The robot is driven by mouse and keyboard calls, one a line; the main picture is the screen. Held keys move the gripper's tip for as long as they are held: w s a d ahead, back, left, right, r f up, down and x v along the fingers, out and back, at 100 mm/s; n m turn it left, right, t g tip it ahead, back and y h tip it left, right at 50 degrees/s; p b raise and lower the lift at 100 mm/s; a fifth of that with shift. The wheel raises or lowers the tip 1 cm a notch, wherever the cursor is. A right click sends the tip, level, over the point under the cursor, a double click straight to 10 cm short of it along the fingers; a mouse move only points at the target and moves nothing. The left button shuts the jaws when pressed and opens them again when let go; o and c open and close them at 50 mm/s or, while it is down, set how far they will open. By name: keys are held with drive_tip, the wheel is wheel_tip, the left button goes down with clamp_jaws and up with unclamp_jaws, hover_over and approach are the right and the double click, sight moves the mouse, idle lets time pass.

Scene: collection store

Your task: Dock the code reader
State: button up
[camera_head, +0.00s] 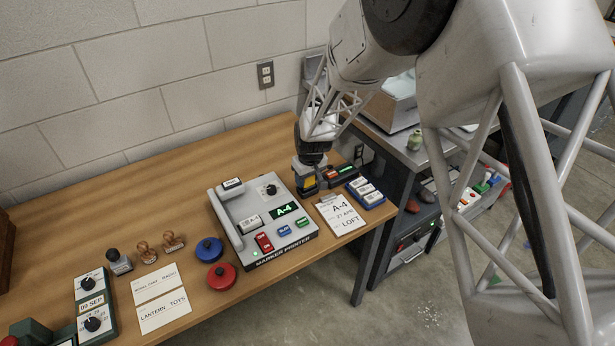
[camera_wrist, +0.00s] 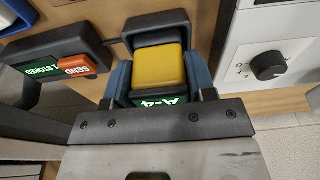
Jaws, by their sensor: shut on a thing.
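The code reader (camera_wrist: 156,68) has a yellow top and a small green display reading A-4 in the wrist view. My gripper (camera_wrist: 160,82) is shut on it, with a finger on either side. In the head view my gripper (camera_head: 309,172) points down just right of the marker printer, at the table's right part. The reader is mostly hidden there. A dark unit (camera_wrist: 72,58) with an orange SEND button and a green "1 STORED" display lies beside it; it also shows in the head view (camera_head: 340,170). I cannot tell whether the reader touches a dock or the table.
The grey marker printer (camera_head: 262,222) stands directly left of my gripper. A card reading A-4 LOFT (camera_head: 341,215) and a blue tray of labels (camera_head: 366,193) lie in front. Stamps, red (camera_head: 222,277) and blue (camera_head: 209,249) pads, and cards occupy the left. Bare wood lies behind the printer.

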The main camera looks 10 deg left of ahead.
drive_tip(key=shift+f, duration=0.1)
drive_tip(key=o, duration=0.5)
drive_tip(key=shift+c, duration=0.2)
wheel_tip(320, 180, up, 11)
drive_tip(key=s+d, duration=0.1)
idle(1.3)
drive_tip(key=shift+s, duration=0.1)
idle(0.5)
drive_tip(key=shift+d, duration=0.1)
